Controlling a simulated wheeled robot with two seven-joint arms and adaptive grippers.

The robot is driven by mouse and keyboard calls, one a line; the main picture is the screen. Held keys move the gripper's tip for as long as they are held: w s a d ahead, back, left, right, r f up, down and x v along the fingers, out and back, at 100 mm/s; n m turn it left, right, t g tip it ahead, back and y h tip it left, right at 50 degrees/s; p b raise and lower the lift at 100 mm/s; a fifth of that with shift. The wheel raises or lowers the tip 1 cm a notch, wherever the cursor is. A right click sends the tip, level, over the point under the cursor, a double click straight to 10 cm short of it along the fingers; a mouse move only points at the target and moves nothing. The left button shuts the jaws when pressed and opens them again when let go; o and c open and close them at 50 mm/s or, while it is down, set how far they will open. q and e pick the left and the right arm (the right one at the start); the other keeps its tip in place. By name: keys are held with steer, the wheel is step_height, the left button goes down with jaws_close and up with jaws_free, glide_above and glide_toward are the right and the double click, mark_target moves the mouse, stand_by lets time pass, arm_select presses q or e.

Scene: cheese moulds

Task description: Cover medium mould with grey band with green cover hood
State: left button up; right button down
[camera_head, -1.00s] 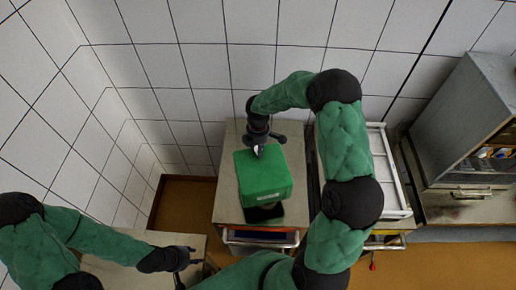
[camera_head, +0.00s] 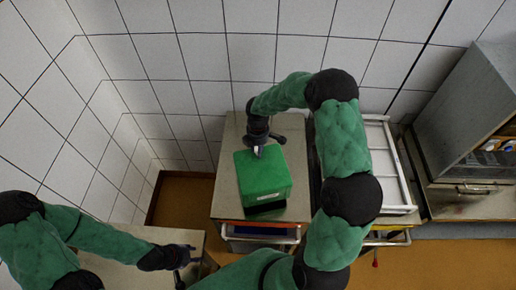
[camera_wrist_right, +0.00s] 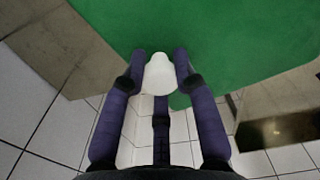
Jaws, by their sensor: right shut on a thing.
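The green cover hood (camera_head: 262,172) is a box-shaped cover over the small table in the head view. My right gripper (camera_head: 260,150) is shut on its white knob, which shows between the fingers in the right wrist view (camera_wrist_right: 160,72). A dark thing (camera_head: 265,208) shows under the hood's near edge; most of it is hidden. I cannot tell if it is the medium mould, and no grey band is visible. A dark patch also shows in the right wrist view (camera_wrist_right: 285,128). My left gripper (camera_head: 187,262) is empty at the lower left, its fingers apart.
The small table (camera_head: 228,190) has bare surface left of and behind the hood. A white rack or trolley (camera_head: 388,160) stands to the right, behind my right arm. A grey cabinet (camera_head: 455,115) stands at the far right. A tiled wall is behind.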

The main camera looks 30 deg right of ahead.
arm_select(q)
steer(key=shift+f+b, duration=1.6)
steer(key=shift+f, duration=0.15)
arm_select(e)
steer(key=shift+f, duration=2.35)
steer(key=c, duration=0.9)
jaws_free()
step_height(320, 180, up, 12)
steer(key=shift+r, duration=0.1)
